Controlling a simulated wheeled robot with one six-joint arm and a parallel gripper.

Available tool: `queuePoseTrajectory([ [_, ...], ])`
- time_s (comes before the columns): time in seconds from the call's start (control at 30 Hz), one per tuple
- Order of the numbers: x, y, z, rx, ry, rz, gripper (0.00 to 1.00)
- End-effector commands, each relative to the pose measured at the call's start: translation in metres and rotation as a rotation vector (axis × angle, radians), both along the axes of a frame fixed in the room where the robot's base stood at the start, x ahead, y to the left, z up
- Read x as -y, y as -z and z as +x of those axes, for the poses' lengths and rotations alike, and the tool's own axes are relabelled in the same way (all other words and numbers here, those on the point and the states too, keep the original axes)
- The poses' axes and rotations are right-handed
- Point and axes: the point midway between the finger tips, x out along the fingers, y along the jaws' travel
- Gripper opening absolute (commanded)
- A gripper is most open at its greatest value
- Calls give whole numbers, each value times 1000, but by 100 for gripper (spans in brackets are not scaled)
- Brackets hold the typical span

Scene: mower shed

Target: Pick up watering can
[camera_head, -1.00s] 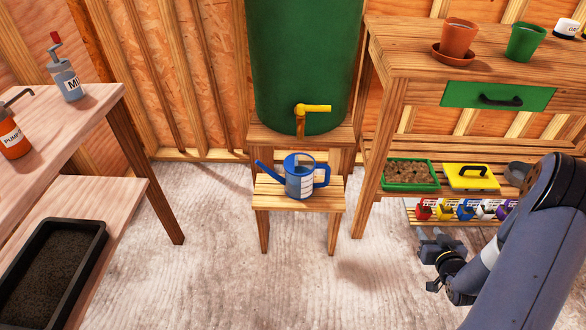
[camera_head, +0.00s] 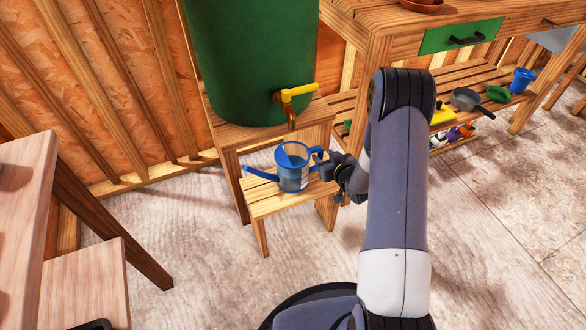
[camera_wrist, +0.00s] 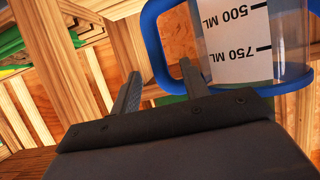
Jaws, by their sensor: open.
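The watering can (camera_head: 292,172) is blue with a clear body and stands upright on a small wooden stool (camera_head: 262,208). Its spout points left and its handle points right, towards my gripper (camera_head: 328,168). In the wrist view the can (camera_wrist: 250,45) is at the top right, with a 500 and 750 ML scale on its side. The head view does not show clearly whether the fingers touch the handle.
A green barrel (camera_head: 250,60) with a yellow tap (camera_head: 292,92) stands on a wooden stand just behind the stool. A workbench (camera_head: 365,50) with a lower slatted shelf is at the right. A table (camera_head: 25,200) is at the left. Bare floor lies at the right.

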Motion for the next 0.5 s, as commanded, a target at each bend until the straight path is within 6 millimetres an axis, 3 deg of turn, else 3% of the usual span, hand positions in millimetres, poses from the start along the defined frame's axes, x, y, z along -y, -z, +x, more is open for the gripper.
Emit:
queuePoseTrajectory([
  [0.07, -5, 14, 10, -1, -4, -1, 43],
  [0.2, -9, 19, 25, 0, -3, -1, 43],
  [0.5, -11, 20, 31, -1, -1, -1, 43],
])
